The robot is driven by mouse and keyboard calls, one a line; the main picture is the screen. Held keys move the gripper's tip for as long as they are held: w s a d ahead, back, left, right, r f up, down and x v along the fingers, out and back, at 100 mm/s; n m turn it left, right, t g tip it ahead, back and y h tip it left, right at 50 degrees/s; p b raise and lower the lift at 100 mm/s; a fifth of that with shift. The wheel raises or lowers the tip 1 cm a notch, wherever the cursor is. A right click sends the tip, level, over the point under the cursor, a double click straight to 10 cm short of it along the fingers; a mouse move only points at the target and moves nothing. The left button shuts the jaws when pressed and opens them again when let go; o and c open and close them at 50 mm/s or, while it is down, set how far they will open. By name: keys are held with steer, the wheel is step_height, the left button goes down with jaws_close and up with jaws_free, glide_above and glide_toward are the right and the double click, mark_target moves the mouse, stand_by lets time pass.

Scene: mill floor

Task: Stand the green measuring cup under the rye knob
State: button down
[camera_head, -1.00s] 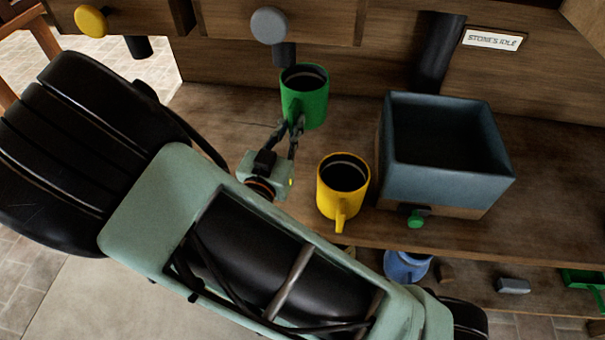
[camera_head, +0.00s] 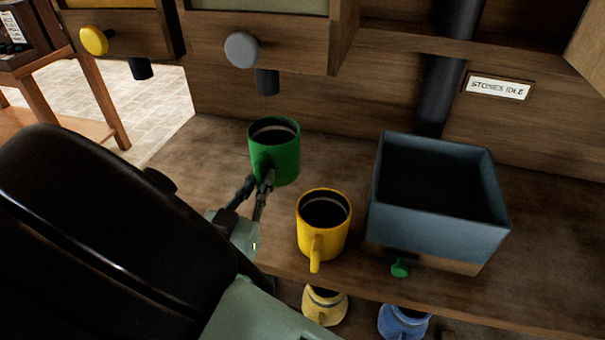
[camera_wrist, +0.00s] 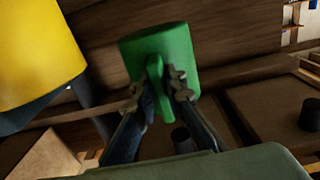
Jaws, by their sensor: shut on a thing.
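The green measuring cup (camera_head: 284,163) is upright at the back of the bench, below and slightly in front of the short dark spout (camera_head: 267,83) under the grey knob (camera_head: 241,49). I cannot tell whether its base touches the bench. My gripper (camera_head: 258,182) is shut on its handle from the front. In the wrist view the fingers (camera_wrist: 159,88) close around the handle of the green cup (camera_wrist: 183,48). A yellow knob (camera_head: 94,41) with its own spout is farther left. No knob shows a readable rye label.
A yellow cup (camera_head: 323,240) stands right of my gripper, and a blue-grey open box (camera_head: 436,221) with a green knob (camera_head: 400,268) stands farther right. Yellow and blue jugs (camera_head: 404,322) sit below the bench edge. A "STONES IDLE" sign (camera_head: 498,88) hangs behind.

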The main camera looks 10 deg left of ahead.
steer(key=shift+s+f, duration=0.1)
steer(key=shift+s, duration=0.2)
step_height(320, 180, down, 10)
steer(key=b, duration=0.2)
steer(key=shift+b, duration=0.3)
steer(key=c, duration=2)
jaws_free()
